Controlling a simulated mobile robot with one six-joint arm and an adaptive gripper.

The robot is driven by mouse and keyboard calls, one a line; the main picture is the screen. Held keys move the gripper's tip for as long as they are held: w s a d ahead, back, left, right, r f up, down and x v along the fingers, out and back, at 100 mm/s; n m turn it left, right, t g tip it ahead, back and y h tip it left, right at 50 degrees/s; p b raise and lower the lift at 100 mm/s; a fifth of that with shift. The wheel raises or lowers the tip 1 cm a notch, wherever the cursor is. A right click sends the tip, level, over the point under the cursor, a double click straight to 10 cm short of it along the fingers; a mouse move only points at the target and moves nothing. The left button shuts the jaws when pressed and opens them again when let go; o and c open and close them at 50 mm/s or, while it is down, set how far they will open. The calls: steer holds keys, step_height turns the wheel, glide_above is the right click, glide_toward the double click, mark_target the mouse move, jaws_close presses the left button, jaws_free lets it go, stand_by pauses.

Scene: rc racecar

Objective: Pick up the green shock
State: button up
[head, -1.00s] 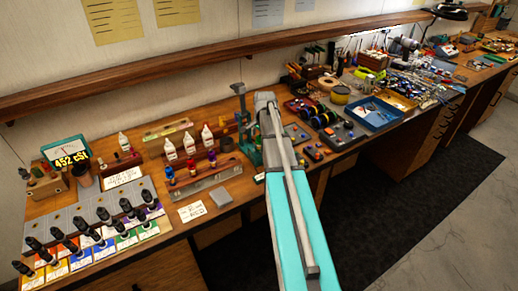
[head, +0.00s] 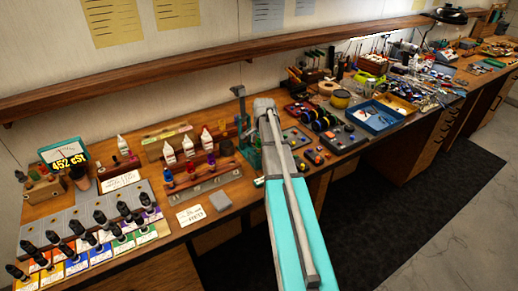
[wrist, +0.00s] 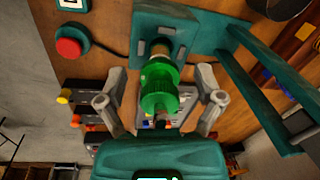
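The green shock (wrist: 160,86) is in the middle of the wrist view, a ribbed green cylinder with a brass-coloured collar at its far end. That end meets a teal mount (wrist: 183,30). My gripper (wrist: 160,74) is open, with one grey finger on each side of the shock. Gaps show between the fingers and the shock, and no grip is visible. In the head view my arm covers the gripper and the shock. A teal stand (head: 252,150) shows just left of the arm's end there.
A red button (wrist: 68,47) on a teal base and a teal frame (wrist: 262,90) flank the shock. On the bench, white bottles (head: 188,147) stand left of my arm. A blue tray (head: 374,118) and loose tools lie right. A long shelf (head: 190,75) runs above.

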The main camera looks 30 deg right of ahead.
jaws_close()
steer(key=shift+r, duration=0.15)
step_height(320, 180, up, 10)
steer(key=p, duration=1)
stand_by(1.0)
step_height(320, 180, up, 8)
steer(key=p, duration=0.8)
steer(key=shift+f, duration=0.2)
stand_by(0.5)
steer(key=shift+f, duration=0.1)
stand_by(0.4)
